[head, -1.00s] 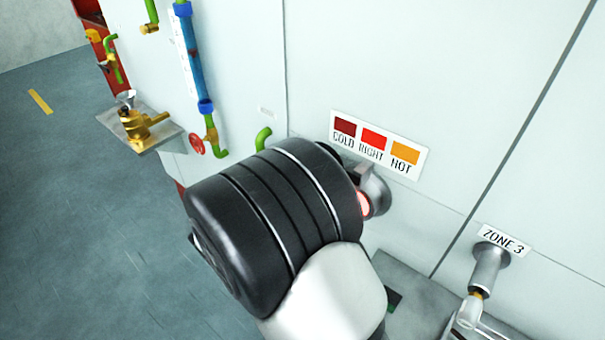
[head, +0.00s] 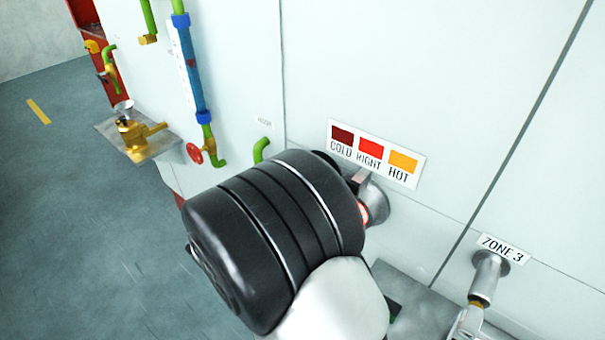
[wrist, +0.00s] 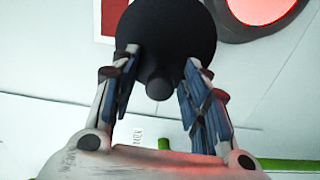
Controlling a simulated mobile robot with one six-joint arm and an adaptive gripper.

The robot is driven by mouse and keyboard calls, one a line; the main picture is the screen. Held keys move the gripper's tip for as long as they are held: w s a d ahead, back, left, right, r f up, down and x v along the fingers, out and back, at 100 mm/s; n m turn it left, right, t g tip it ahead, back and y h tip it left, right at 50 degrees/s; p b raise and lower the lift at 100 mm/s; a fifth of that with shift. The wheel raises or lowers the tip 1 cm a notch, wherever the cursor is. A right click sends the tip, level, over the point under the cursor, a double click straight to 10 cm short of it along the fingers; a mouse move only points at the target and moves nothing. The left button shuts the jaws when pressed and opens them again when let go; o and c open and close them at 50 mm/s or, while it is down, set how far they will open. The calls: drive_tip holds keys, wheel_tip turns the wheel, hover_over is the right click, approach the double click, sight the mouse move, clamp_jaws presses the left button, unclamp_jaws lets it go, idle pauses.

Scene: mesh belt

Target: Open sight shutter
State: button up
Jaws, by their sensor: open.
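The sight shutter is a black round disc (wrist: 165,35) with a short knob (wrist: 159,83), in the wrist view. It lies to the left of the glowing red sight port (wrist: 262,8), which is at least partly uncovered; the top of the view cuts it off. My gripper (wrist: 160,62) is open, one finger on each side of the disc's lower part and the knob. I cannot tell whether the fingers touch it. In the head view my black wrist hides the gripper and most of the shutter; the port's red glow (head: 363,211) shows beside it.
A COLD, RIGHT, HOT colour plate (head: 375,154) is on the white wall above the port. A ZONE 3 fitting (head: 487,275) sticks out at the right. A brass valve on a shelf (head: 135,135) and a blue gauge tube (head: 188,70) with green pipes are at left.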

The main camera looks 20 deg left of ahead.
drive_tip(key=v, duration=1.2)
